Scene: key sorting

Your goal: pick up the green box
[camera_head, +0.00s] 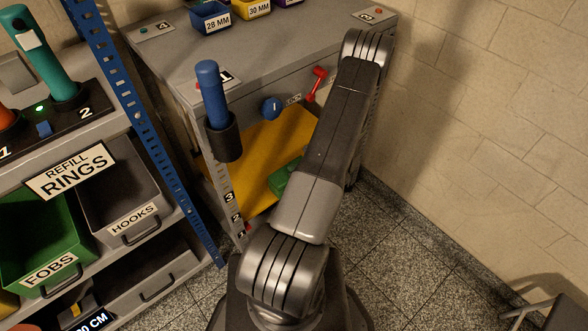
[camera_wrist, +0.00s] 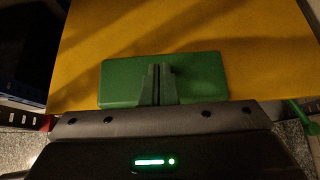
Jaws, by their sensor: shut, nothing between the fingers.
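The green box (camera_wrist: 118,80) lies on a yellow surface in the wrist view, a flat rectangle with its long side across the picture. My gripper (camera_wrist: 160,70) is in front of its middle; the two fingers are together with nothing between them. The fingers hide part of the box, and I cannot tell whether they touch it. In the head view a part of the green box (camera_head: 283,180) shows on the yellow surface, left of my arm, which hides the rest. My gripper is hidden behind my arm in the head view.
The yellow surface (camera_head: 253,150) lies inside the grey cabinet (camera_head: 170,62), below its top. A blue-handled tool (camera_head: 208,85) stands in a dark holder at the cabinet's left corner. A red key-like handle (camera_head: 316,85) and a blue knob (camera_head: 271,107) are on the front. A blue post (camera_head: 140,120) stands left.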

